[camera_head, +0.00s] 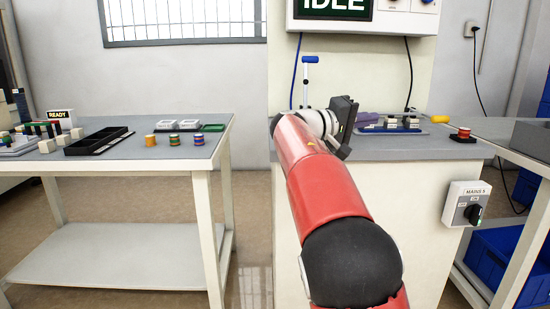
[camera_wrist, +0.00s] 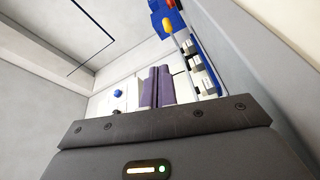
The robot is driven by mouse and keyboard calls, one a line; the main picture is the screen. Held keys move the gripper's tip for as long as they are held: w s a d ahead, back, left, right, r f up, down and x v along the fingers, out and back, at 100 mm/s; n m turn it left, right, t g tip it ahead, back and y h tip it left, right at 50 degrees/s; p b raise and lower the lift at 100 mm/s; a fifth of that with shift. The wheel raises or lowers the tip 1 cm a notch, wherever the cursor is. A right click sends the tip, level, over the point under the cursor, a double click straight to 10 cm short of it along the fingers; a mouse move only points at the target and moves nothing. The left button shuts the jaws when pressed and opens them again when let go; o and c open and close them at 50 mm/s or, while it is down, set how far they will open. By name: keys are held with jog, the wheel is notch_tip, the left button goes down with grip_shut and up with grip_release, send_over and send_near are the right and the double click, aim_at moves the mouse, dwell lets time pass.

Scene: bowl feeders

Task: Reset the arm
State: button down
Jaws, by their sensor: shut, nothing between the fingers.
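My red arm reaches over the grey-topped cabinet in the head view. My gripper (camera_head: 369,118) is at its end, beyond the dark wrist part, with its purple fingers pointing right. In the wrist view the two purple fingers (camera_wrist: 156,86) lie side by side, shut, with nothing visible between them. A blue tray with pale blocks (camera_head: 392,130) is on the cabinet top close to the fingers. It also shows to the right of the fingers in the wrist view (camera_wrist: 207,90). The fingers look apart from it, though their height is hard to judge.
A blue-topped upright handle (camera_head: 310,60) stands behind my arm. A red button (camera_head: 464,133) and a yellow item (camera_head: 440,119) are at the right. The left table (camera_head: 215,140) holds a black tray (camera_head: 98,141) and several colored spools. An IDLE display (camera_head: 334,8) hangs above.

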jog(key=shift+s+d+f, duration=0.1)
jog(key=shift+s+d, duration=0.15)
jog(key=shift+d, duration=0.15)
jog(key=s+d+f+g+y+p, duration=0.1)
jog(key=s+d+f+y+p, duration=0.15)
jog(key=s+f+y, duration=0.4)
jog(key=s+d+f+y+p, duration=0.1)
jog(key=s+d+y+p, duration=0.15)
jog(key=s, duration=0.65)
jog(key=s+a+f+y+p, duration=0.2)
jog(key=s+a+f+y, duration=0.2)
jog(key=s, duration=0.7)
jog(key=s+a+f+y+p, duration=0.3)
jog(key=s+a+f, duration=0.3)
jog(key=s, duration=0.5)
jog(key=shift+a+m+y, duration=0.3)
jog(key=shift+a+y, duration=0.3)
jog(key=shift+a, duration=0.55)
